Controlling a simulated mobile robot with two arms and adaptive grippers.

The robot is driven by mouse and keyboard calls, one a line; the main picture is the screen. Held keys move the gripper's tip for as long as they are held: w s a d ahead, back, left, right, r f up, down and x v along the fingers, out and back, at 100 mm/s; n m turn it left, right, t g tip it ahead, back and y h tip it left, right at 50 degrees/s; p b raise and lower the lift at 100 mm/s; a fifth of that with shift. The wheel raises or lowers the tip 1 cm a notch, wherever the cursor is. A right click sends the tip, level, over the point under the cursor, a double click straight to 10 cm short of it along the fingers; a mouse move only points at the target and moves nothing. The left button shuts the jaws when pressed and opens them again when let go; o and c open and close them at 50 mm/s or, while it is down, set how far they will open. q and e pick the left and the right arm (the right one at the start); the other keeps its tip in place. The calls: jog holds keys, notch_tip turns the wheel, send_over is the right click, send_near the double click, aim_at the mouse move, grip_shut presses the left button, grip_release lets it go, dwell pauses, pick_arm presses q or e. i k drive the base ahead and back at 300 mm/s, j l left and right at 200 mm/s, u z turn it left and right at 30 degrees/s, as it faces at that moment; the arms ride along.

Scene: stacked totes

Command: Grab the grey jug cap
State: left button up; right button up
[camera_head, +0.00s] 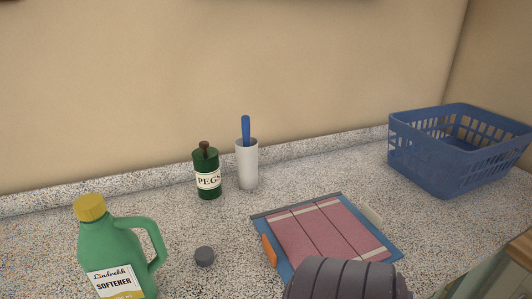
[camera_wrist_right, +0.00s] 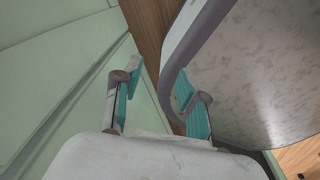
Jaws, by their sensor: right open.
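The small round grey cap (camera_head: 204,256) lies on the speckled counter, to the right of the green softener jug (camera_head: 118,252) and apart from it. The jug stands upright at the front left, with a yellow cap (camera_head: 90,207) on its neck and its handle towards the grey cap. My right gripper (camera_wrist_right: 158,82) shows only in the right wrist view. Its two teal-padded fingers are apart with nothing between them, beside a rounded grey edge. The grey cap is not in that view. My left gripper is in neither view.
A blue-edged board (camera_head: 258,226) with folded pink cloth (camera_head: 320,229) lies right of the cap. A dark ridged thing (camera_head: 345,281) fills the front. A green PEGS bottle (camera_head: 207,176), white cup (camera_head: 247,166) and blue basket (camera_head: 452,172) stand behind. Counter around the cap is clear.

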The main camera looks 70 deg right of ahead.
aim_at(204, 256)
jog(key=l+z, duration=0.15)
jog(key=z, duration=1.3)
jog(key=k+u, duration=0.05)
